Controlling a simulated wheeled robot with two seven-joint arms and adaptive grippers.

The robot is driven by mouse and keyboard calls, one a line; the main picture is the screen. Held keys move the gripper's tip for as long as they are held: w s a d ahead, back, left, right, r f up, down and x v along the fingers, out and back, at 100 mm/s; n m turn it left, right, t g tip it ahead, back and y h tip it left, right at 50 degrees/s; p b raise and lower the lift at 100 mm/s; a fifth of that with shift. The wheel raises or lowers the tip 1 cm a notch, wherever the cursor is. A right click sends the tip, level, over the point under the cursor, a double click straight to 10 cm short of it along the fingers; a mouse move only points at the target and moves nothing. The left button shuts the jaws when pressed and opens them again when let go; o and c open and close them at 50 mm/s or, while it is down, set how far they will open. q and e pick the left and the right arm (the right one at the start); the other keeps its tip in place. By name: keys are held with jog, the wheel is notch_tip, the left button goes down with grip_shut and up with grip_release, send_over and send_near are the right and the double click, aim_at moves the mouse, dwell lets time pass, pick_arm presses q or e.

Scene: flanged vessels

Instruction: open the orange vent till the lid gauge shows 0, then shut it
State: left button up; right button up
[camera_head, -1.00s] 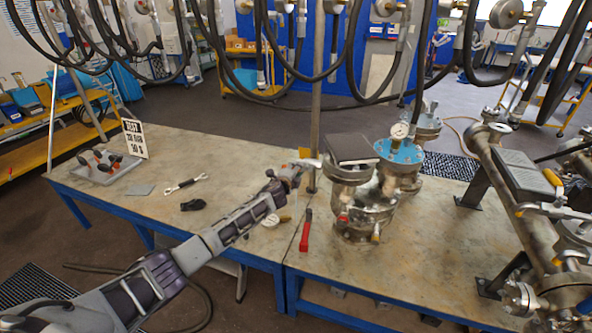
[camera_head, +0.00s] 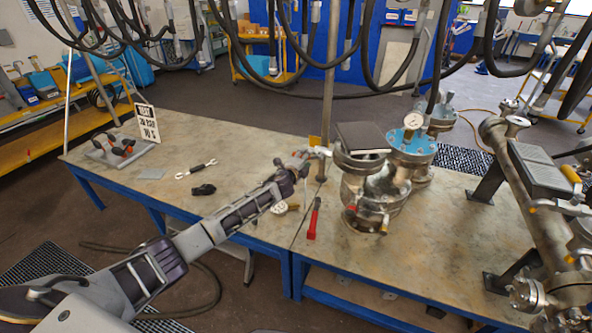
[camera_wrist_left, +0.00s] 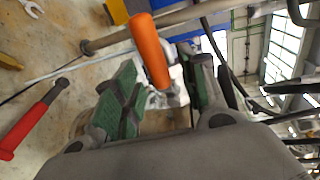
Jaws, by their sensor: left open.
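The orange vent handle (camera_wrist_left: 150,50) shows large in the left wrist view, between and beyond the two green-padded fingers of my left gripper (camera_wrist_left: 160,98). The fingers stand apart; whether they touch the handle I cannot tell. In the head view my left gripper (camera_head: 308,158) is just left of the vessel (camera_head: 372,198), near an upright post. A small orange-yellow spot (camera_head: 314,141) shows behind its fingers. The lid gauge (camera_head: 413,120) is a white dial on the blue lid (camera_head: 411,146); its reading is too small to make out. My right gripper is out of view.
A black box-like object (camera_head: 362,138) sits on the vessel's left flange. A red-handled tool (camera_head: 313,218) lies on the bench before the post (camera_head: 328,90). A spanner (camera_head: 196,169) and a test sign (camera_head: 146,122) are farther left. Hoses hang overhead; piping stands at right.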

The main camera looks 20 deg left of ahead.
pick_arm(q)
jog(key=s+r, duration=0.1)
jog(key=s, duration=0.8)
jog(key=shift+s+a+r, duration=0.15)
jog(key=shift+s+r, duration=0.05)
jog(key=shift+r, duration=0.15)
dwell(1.2)
